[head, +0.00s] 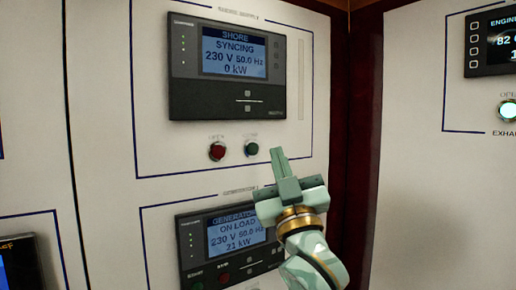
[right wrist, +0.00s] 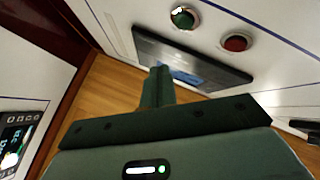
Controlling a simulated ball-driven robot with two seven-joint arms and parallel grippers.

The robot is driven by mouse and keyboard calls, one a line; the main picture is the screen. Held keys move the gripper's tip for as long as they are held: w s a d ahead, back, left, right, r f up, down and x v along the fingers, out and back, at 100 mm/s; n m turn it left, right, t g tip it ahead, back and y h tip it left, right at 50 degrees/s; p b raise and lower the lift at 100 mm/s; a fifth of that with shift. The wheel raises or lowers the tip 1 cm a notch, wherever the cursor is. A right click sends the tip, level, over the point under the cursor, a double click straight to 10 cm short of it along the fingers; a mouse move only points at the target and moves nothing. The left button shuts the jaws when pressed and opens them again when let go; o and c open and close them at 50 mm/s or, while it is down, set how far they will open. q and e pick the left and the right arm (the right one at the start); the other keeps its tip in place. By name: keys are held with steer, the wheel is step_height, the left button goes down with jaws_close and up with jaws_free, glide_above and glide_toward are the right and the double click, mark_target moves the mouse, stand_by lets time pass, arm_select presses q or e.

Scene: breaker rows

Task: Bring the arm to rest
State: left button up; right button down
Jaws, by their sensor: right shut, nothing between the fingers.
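My right gripper (head: 279,160) is shut and empty in front of the white panel, between the shore supply unit and the generator unit. Its fingertips are close to the green button (head: 251,148), to the lower right of it in the head view; I cannot tell the exact gap. In the right wrist view the shut fingers (right wrist: 158,82) point toward the panel, apart from the green button (right wrist: 184,17) and the red button (right wrist: 235,42). My left gripper is not in view.
The shore display (head: 234,52) reads syncing, 0 kW. The generator display (head: 236,233) reads on load, 21 kW, partly hidden by my gripper. A red button (head: 217,151) sits left of the green one. A dark red post (head: 352,130) and another panel (head: 440,150) stand right.

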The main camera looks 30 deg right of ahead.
steer(key=shift+f, duration=0.1)
stand_by(0.5)
